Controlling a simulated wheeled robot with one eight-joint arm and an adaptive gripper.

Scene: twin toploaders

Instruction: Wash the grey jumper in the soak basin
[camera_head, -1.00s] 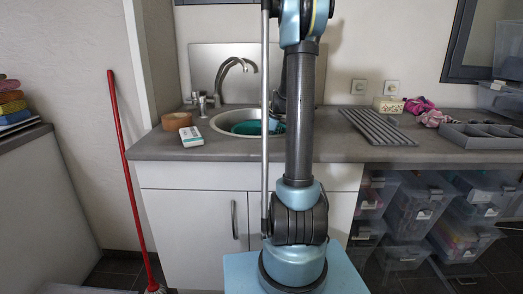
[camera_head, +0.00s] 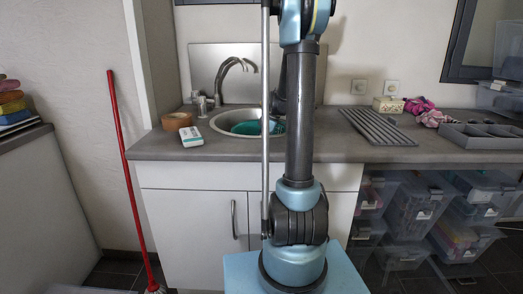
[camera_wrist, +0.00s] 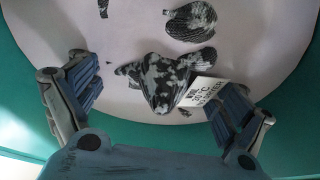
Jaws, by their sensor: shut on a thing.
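The teal soak basin (camera_head: 246,128) sits inside the round steel sink; its teal wall (camera_wrist: 120,125) also shows in the wrist view, around pale, cloudy water (camera_wrist: 100,45). The grey jumper (camera_wrist: 163,80) is mottled dark and light grey, bunched up and mostly under the water, with several patches showing above the surface. A white care label (camera_wrist: 205,91) on it reads wool, 30°C; the rest is hard to read. My gripper (camera_wrist: 155,95) is down in the basin, its blue ribbed fingers on either side of the jumper, shut on it. My arm hides the gripper in the head view.
A tap (camera_head: 235,72) rises behind the sink. A white box (camera_head: 191,138) and a brown round tub (camera_head: 177,121) stand left of it. A ribbed drainer (camera_head: 378,127), pink cloth (camera_head: 425,110) and grey divided tray (camera_head: 482,135) are at the right. A red-handled mop (camera_head: 130,180) leans left.

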